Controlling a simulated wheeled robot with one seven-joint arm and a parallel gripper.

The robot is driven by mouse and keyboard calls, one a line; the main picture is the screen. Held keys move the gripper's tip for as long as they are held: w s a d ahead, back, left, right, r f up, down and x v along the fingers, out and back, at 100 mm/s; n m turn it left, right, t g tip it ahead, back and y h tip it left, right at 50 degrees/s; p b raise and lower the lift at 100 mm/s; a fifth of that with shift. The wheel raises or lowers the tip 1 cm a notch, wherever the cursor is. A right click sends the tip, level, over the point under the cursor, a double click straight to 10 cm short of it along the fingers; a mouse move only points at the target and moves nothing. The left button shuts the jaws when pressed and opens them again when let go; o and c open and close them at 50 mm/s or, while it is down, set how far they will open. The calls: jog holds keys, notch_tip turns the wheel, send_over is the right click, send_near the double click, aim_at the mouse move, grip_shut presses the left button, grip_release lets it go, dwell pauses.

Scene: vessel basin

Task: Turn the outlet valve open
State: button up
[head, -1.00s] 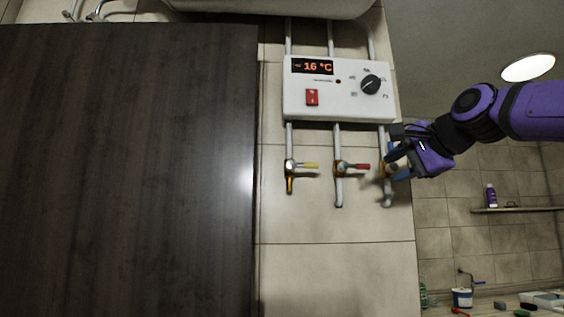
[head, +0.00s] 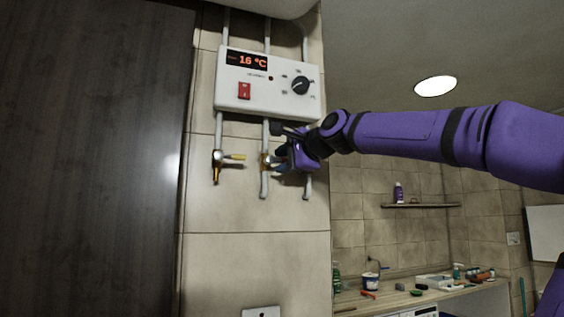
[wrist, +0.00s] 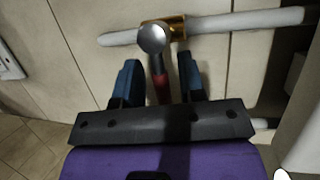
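Three pipes with valves come down below a white heater box. The left valve (head: 218,157) has a yellow lever pointing right. The middle valve (head: 266,160) is brass, and my gripper (head: 280,160) covers most of its lever. In the wrist view a round metal valve hub (wrist: 152,38) sits on a brass fitting, with a red lever (wrist: 160,88) reaching between the blue fingers of my gripper (wrist: 158,75). The fingers are open, with a gap visible on each side of the lever. The right pipe's valve is hidden behind my gripper. No label shows which valve is the outlet.
The heater box (head: 268,85) hangs just above my gripper, showing 16 °C, with a red switch and black knob. A dark panel (head: 90,160) stands at left. A shelf (head: 420,205) and a cluttered counter (head: 400,295) are at right.

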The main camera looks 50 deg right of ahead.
jog(key=shift+w, duration=0.3)
jog(key=shift+f, duration=0.1)
grip_shut()
